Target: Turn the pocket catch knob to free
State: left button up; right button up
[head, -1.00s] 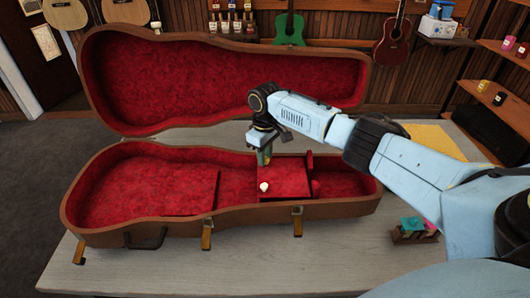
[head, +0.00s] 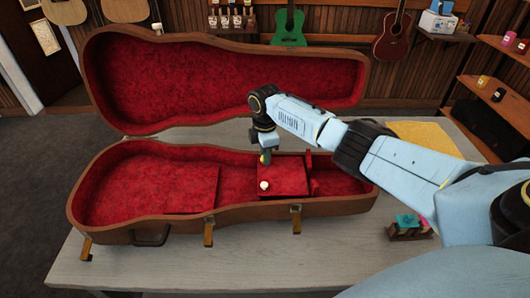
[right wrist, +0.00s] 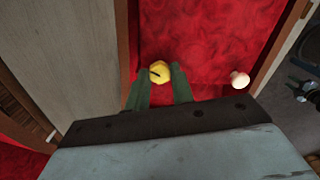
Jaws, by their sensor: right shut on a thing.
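The pocket catch knob (right wrist: 159,73) is small and yellow with a dark line on its face. It sits on the red pocket lid (head: 286,184) inside the open brown case. My right gripper (head: 265,158) points down at the lid and is shut on the knob. In the right wrist view its two greenish fingers (right wrist: 160,88) stand on either side of the knob. In the head view the fingers hide most of the knob. My left gripper is not in view.
A round cream knob (head: 264,185) stands on the lid's front part and also shows in the right wrist view (right wrist: 239,80). The case (head: 180,232) lies on a pale table, its lid (head: 215,85) raised behind. A small block holder (head: 409,231) stands front right.

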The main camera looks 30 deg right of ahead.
jog(key=n, duration=0.5)
jog(key=shift+n, duration=0.3)
dwell(0.4)
jog(key=o, duration=1)
notch_tip(320, 180, up, 14)
jog(key=shift+f, duration=0.25)
jog(key=shift+f, duration=0.1)
